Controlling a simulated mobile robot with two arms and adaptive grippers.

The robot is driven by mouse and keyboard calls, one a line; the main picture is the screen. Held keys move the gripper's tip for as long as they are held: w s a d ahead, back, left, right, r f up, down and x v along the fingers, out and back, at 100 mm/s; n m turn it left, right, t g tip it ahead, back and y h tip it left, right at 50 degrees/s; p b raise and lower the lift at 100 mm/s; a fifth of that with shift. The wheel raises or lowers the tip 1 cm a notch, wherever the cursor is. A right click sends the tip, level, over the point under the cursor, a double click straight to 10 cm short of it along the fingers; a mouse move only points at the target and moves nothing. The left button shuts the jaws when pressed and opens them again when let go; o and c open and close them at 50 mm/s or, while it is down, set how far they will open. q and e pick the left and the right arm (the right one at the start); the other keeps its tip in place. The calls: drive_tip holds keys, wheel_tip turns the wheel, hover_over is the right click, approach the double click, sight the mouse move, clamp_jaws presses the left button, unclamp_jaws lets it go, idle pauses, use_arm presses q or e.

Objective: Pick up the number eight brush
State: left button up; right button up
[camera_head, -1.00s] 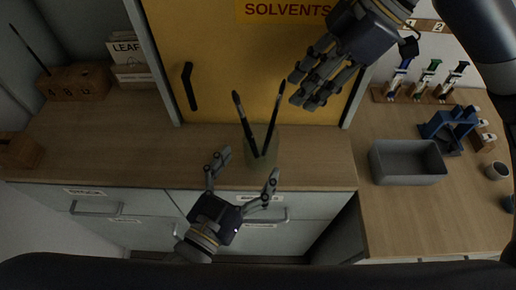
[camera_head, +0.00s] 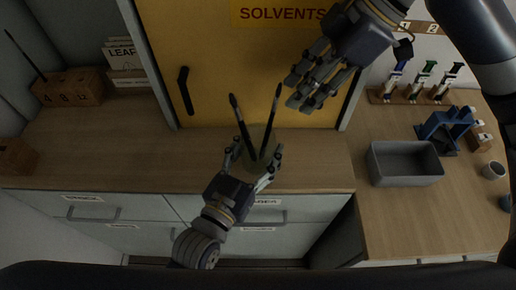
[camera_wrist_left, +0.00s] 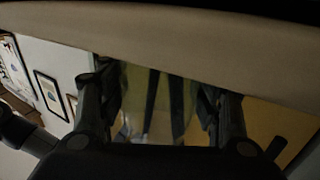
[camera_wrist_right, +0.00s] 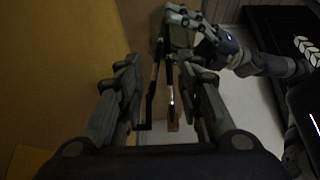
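Two dark brushes (camera_head: 239,122) (camera_head: 273,112) lean apart in a pale, translucent jar (camera_head: 256,170) on the wooden counter. I cannot read which of them is number eight. My left gripper (camera_head: 256,148) has its fingers on both sides of the jar and appears closed against it; the jar also shows between those fingers in the left wrist view (camera_wrist_left: 160,120). My right gripper (camera_head: 305,97) is open and empty, above and right of the brush tips. In the right wrist view, the brushes (camera_wrist_right: 169,75) show beyond and between its fingers (camera_wrist_right: 160,80).
A wooden block (camera_head: 70,88) marked 4, 8, 12 stands at the back left with one brush in it. Behind the jar is the yellow solvents cabinet (camera_head: 220,75). A grey tray (camera_head: 405,165) lies on the right counter. The counter (camera_head: 110,150) left of the jar is clear.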

drive_tip(key=shift+c, duration=0.3)
drive_tip(key=m+t+y, duration=0.6)
drive_tip(key=t+y, duration=0.1)
drive_tip(key=y, duration=0.4)
approach(271, 124)
drive_tip(key=shift+w+r+x, duration=0.1)
drive_tip(key=shift+r+x, duration=0.2)
drive_tip(key=shift+x, duration=1.4)
drive_tip(key=shift+w+r+x, duration=0.1)
drive_tip(key=shift+r+x, duration=0.15)
drive_tip(key=shift+x, duration=1.5)
drive_tip(key=shift+w+r+x, duration=0.15)
drive_tip(key=shift+r+x, duration=0.15)
drive_tip(key=shift+x, duration=1.4)
drive_tip(key=shift+d, duration=0.2)
clamp_jaws()
